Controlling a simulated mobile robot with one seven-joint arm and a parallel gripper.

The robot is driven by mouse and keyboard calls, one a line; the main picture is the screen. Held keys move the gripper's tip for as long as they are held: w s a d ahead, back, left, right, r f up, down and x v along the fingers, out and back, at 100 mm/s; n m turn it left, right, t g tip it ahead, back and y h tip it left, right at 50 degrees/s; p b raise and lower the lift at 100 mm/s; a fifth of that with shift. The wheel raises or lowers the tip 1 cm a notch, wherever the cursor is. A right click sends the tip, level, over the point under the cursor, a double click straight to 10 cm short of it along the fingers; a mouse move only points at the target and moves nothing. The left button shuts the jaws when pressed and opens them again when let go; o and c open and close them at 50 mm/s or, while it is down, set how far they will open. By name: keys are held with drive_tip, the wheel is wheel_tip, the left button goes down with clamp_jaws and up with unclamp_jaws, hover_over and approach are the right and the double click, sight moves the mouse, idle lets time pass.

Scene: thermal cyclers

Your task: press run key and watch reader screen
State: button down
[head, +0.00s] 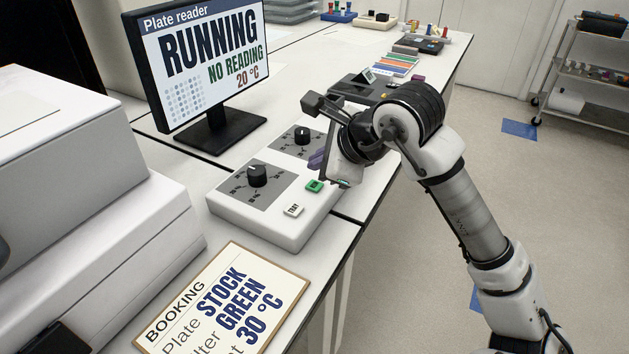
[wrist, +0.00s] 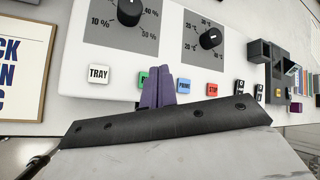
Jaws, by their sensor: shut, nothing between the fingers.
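The plate reader screen (head: 208,58) reads "RUNNING", "NO READING" and "20 °C". The white control box (head: 285,222) has two black dials, a left one (head: 257,174) and a right one (head: 303,135), and a row of keys. A green key (head: 315,186) sits beside the white TRAY key (head: 293,209). My gripper (head: 318,158) is shut and empty, its purple fingers over the key row. In the wrist view the fingers (wrist: 157,82) partly cover the green key (wrist: 143,76) and its label. I cannot tell whether they touch it. The orange STOP key (wrist: 212,90) lies to their right.
A booking card (head: 222,300) on the bench reads "STOCK", "GREEN" and "30 °C". A large white instrument (head: 110,235) stands at left. Dark devices (head: 365,88) and coloured items lie farther along the bench. The floor (head: 400,270) right of the bench is open.

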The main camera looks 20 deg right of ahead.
sight(319, 188)
drive_tip(key=shift+r+p, duration=0.45)
drive_tip(key=shift+r, duration=1.1)
drive_tip(key=shift+f, duration=0.1)
